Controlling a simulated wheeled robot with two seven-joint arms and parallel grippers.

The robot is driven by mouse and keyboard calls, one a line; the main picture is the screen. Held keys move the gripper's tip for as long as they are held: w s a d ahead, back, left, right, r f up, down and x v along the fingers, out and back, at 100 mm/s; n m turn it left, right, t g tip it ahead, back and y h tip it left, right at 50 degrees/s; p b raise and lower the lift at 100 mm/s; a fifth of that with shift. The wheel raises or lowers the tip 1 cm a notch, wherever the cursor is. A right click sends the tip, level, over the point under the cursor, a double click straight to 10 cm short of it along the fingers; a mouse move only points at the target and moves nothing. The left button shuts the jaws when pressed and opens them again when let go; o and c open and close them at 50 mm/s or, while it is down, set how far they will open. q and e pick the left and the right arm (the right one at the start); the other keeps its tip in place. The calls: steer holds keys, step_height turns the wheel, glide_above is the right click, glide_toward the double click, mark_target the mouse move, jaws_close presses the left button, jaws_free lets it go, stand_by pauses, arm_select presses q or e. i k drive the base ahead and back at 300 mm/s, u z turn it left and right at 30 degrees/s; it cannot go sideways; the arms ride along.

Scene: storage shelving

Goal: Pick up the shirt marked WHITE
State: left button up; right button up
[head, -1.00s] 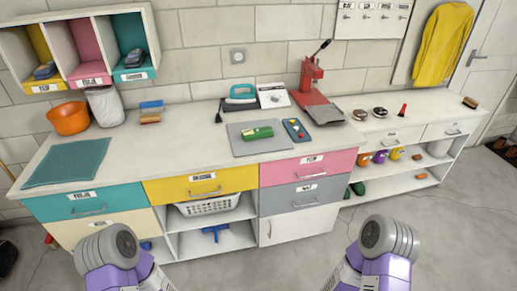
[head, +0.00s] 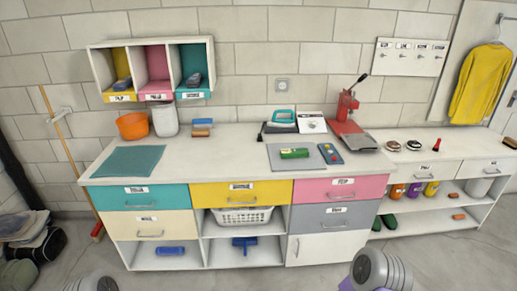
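I see no shirt whose marking reads WHITE. A yellow long-sleeved garment (head: 481,84) hangs on a hanger at the far right, by the door; no marking on it is legible. A heap of folded dark and grey cloth items (head: 25,228) lies on the floor at the far left, partly cut off by the picture edge; no labels can be read there. Only rounded links of my two arms show at the bottom edge. Both of my grippers are out of view.
A long workbench (head: 225,160) with labelled coloured drawers spans the middle, holding an orange bucket (head: 132,126), a teal cloth (head: 136,160) and a red press (head: 347,106). A broom (head: 72,165) leans at the left wall. Grey floor is clear in front.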

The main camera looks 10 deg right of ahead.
mark_target(294, 153)
steer(key=u, duration=0.55)
steer(key=i, duration=0.9)
steer(key=u, duration=0.15)
